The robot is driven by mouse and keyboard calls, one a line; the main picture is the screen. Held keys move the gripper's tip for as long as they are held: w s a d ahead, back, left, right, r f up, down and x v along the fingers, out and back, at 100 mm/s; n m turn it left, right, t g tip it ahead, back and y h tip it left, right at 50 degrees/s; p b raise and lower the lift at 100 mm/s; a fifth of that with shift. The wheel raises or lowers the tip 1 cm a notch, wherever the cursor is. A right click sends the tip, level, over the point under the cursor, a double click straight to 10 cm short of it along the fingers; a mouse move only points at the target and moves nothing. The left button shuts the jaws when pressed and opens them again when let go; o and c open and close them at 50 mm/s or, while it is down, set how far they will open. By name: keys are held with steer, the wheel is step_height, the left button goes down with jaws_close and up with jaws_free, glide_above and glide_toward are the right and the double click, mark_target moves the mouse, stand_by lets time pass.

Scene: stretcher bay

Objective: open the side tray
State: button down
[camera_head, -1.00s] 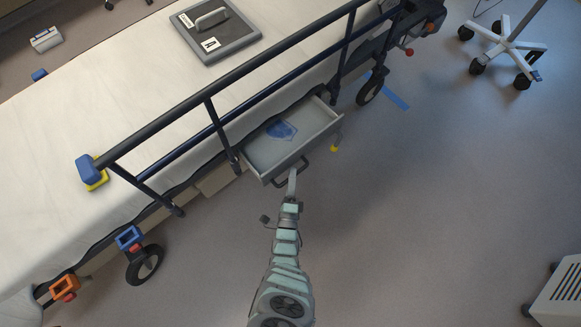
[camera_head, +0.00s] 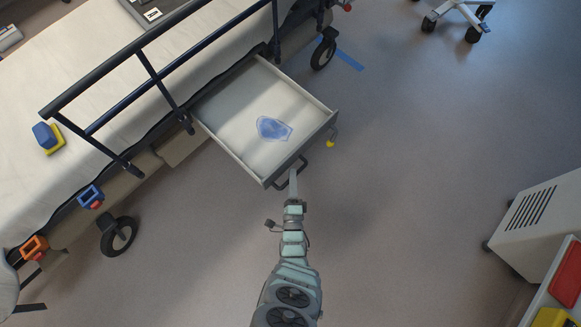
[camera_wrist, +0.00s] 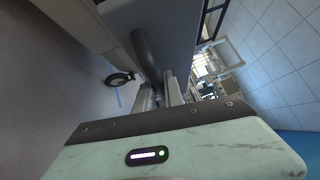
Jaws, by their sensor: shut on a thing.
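The side tray (camera_head: 231,126) is a grey-rimmed drawer that sticks well out from under the stretcher, on its near side. A blue flat item (camera_head: 273,128) lies on its pale floor. A dark bar handle (camera_head: 301,166) runs along its front panel. My gripper (camera_head: 293,178) is at this handle, shut on it, with the arm reaching up from the bottom of the view. In the wrist view the dark handle bar (camera_wrist: 148,58) runs down to my gripper's jaws (camera_wrist: 162,98); the exact contact is partly hidden.
The stretcher's dark side rail (camera_head: 147,62) runs above the tray's rear. A yellow knob (camera_head: 331,143) sits by the tray's right front corner. Stretcher wheels (camera_head: 119,236) stand left. A white vented cabinet (camera_head: 540,225) stands at right. The floor between tray and cabinet is clear.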

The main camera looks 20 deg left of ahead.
stand_by(0.3)
steer(key=c, duration=1.5)
jaws_free()
steer(key=shift+o, duration=0.2)
steer(key=shift+s+d, duration=0.1)
steer(key=shift+s, duration=0.05)
steer(key=p+v, duration=0.1)
steer(key=v, duration=0.9)
steer(key=shift+s, duration=0.25)
steer(key=shift+d, duration=0.1)
